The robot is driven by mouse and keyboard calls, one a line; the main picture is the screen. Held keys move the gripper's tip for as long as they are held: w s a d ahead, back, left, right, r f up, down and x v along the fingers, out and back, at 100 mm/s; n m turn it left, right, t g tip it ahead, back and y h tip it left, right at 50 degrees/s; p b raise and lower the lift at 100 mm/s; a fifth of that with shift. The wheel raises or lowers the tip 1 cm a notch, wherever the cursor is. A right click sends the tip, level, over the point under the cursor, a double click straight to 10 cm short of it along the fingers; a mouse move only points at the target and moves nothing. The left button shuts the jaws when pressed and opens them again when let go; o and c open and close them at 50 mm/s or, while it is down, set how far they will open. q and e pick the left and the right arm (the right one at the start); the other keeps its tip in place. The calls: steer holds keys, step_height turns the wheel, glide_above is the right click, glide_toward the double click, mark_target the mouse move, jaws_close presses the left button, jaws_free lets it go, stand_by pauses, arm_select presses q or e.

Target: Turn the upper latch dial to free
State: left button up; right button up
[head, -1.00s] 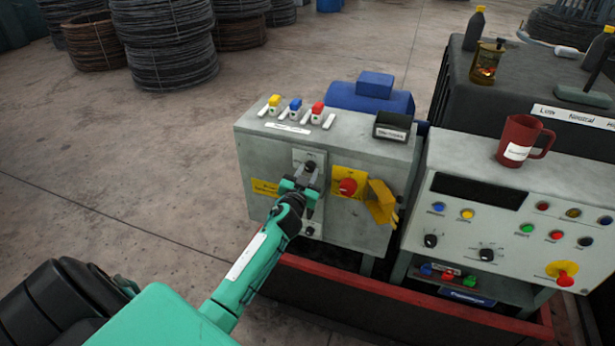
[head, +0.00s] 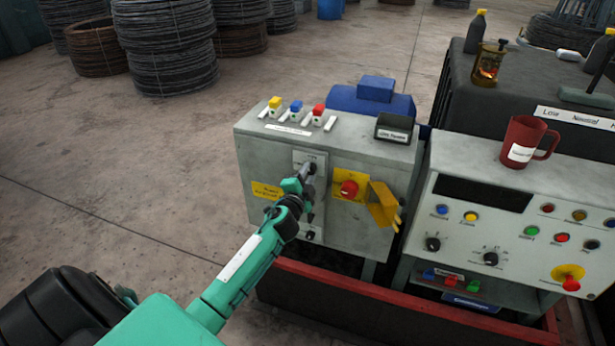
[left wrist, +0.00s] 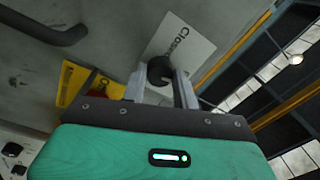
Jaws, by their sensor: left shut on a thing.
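My left gripper (head: 309,180) is at the front of the grey cabinet (head: 268,160), at the upper dial on a pale label plate. In the left wrist view, the round black knob of the upper latch dial (left wrist: 160,69) sits between the two fingers of the gripper (left wrist: 161,88), which is shut on it. A white plate reading "Closed" (left wrist: 181,42) lies behind the knob. The gripper mostly hides the dial in the head view, and I cannot read its pointer. A lower black dial (head: 310,236) shows below. My right gripper is not in view.
A red rotary switch (head: 348,188) on a yellow plate and a yellow hasp-like flap (head: 384,205) stick out right of the gripper. A red mug (head: 519,142) stands on the console at right.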

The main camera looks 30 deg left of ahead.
arm_select(q)
steer(key=shift+m, duration=1.2)
steer(key=o, duration=1)
steer(key=shift+c, duration=0.2)
steer(key=b+v, duration=0.3)
steer(key=v, duration=1)
steer(key=shift+s, duration=0.4)
steer(key=shift+f, duration=0.2)
